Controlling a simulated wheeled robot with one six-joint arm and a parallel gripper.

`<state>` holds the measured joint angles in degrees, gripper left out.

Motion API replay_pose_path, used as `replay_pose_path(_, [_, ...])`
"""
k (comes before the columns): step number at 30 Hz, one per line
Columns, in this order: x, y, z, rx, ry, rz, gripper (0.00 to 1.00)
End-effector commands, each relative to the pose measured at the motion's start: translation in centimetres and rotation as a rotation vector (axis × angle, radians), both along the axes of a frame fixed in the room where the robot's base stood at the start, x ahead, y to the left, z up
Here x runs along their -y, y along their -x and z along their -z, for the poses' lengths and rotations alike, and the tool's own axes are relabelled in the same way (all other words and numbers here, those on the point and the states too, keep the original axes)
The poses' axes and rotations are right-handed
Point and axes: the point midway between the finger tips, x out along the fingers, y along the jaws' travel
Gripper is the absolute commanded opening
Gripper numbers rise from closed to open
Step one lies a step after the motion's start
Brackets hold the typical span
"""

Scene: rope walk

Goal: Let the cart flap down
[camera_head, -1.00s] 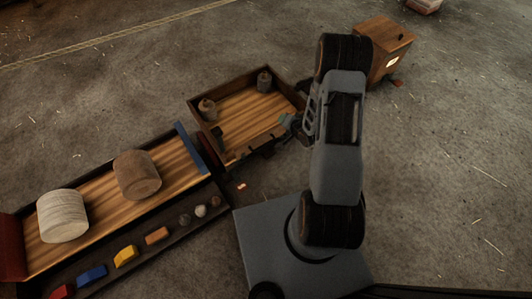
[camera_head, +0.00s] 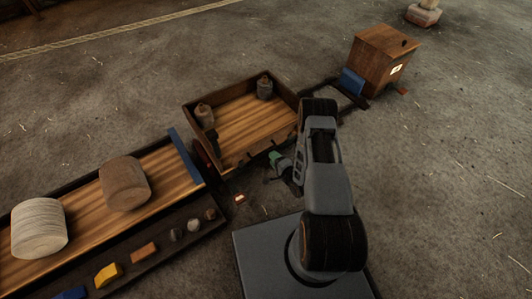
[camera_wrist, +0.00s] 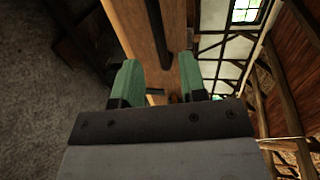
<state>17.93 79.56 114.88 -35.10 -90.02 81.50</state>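A wooden cart with a slatted bed (camera_head: 245,122) stands in the middle of the head view, with raised side walls. Whether the fingers touch the wood cannot be told.
The long tray (camera_head: 85,215) holds two rolls (camera_head: 124,184), with coloured blocks (camera_head: 108,275) in a side rack. A wooden box (camera_head: 382,58) and blue panel (camera_head: 352,82) stand at back right. Floor to the right is clear.

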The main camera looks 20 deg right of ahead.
Motion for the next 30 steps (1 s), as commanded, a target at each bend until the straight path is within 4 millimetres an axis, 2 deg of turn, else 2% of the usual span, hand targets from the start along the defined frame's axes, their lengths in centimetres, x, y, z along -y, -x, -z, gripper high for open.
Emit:
replay_pose_path(6, [-1.2, -3.5, 1.0, 0.002, 0.001, -0.002, 0.39])
replay_pose_path(12, [-1.8, -5.5, 1.3, 0.000, 0.001, -0.001, 0.39])
replay_pose_path(26, [-2.1, -6.3, 1.4, -0.002, 0.001, 0.001, 0.39])
replay_pose_path(30, [-2.1, -6.3, 1.4, -0.002, 0.001, 0.001, 0.27])
